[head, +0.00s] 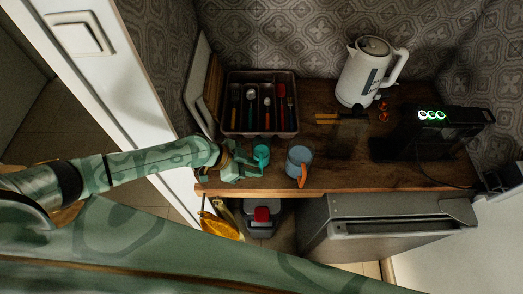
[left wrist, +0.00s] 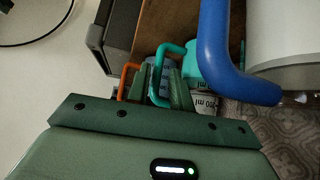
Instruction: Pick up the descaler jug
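Two small jugs stand near the counter's front edge, and I cannot tell from their markings which is the descaler jug. One is teal (head: 262,155), with its teal handle (left wrist: 157,72) showing in the left wrist view. The other is blue-grey (head: 298,160) with an orange handle (head: 302,177), to its right. My left gripper (head: 246,164) is just left of the teal jug. In the left wrist view its fingers (left wrist: 160,92) are apart, with the teal handle between them. I cannot tell whether they touch it. My right gripper is out of view.
A cutlery tray (head: 229,132), a white kettle (head: 366,75) and a dark machine (head: 440,135) stand behind on the wooden counter (head: 345,178). A grey appliance (head: 380,205) is below. A large blue handle (left wrist: 222,62) is close to the left wrist camera.

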